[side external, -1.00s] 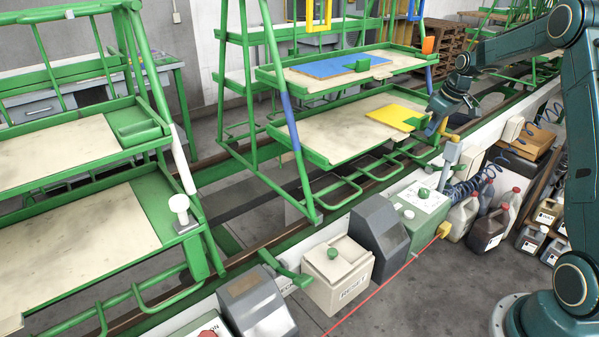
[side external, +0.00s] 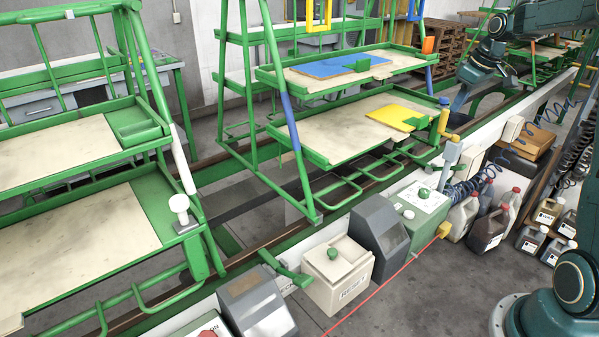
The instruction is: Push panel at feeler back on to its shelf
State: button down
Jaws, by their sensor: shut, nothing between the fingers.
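The yellow panel (side external: 392,114) lies flat on the lower shelf (side external: 325,135) of the middle green rack, near its right end. A small green block sits at the panel's right edge. A yellow upright piece (side external: 443,122), which looks like the feeler, stands beside the shelf's right end above a grey-blue box. I see no contact between it and the panel. My gripper (side external: 458,104) is shut and empty, pointing down to the right of the shelf, apart from the panel. Its fingertips are small and partly lost against the rack and rail.
A blue panel (side external: 343,66) lies on the shelf above. The rack's green posts and rims stand close by. Control boxes (side external: 380,236) line the white beam in front, with coiled blue hose (side external: 470,186) and jugs (side external: 487,229) at right.

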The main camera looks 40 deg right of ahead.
jog(key=shift+s, duration=0.1)
dwell(0.3)
jog(key=shift+f, duration=0.15)
jog(key=w+f, duration=0.7)
jog(key=f, duration=0.2)
jog(key=shift+f, duration=0.15)
dwell(0.3)
jog(key=shift+d, duration=0.1)
